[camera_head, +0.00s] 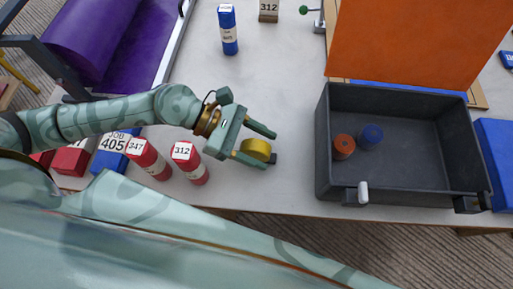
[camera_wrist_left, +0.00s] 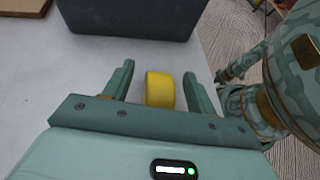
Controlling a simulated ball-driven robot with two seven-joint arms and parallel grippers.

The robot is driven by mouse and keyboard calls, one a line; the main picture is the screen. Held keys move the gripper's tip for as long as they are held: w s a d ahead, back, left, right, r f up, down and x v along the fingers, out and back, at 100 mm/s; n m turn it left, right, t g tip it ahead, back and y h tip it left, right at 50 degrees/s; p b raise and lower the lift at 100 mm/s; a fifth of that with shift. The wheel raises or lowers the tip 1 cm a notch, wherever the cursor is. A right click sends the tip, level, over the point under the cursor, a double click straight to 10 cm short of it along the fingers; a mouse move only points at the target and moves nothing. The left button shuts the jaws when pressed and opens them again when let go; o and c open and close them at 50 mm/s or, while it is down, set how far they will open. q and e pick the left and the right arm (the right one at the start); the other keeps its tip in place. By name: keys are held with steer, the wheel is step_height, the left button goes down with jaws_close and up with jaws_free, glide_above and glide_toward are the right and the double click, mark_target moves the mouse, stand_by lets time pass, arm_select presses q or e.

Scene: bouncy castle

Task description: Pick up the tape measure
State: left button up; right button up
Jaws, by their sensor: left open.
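The tape measure is a round yellow thing (camera_head: 256,149) with a dark part at its right side, near the table's front edge in the head view. My left gripper (camera_head: 262,148) is open, with its two fingers on either side of the tape measure. My right gripper is not in view.
A dark grey crate (camera_head: 328,180) with an orange and a blue roll inside stands to the right. The table's middle is clear.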

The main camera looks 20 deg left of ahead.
arm_select(q)
jaws_close()
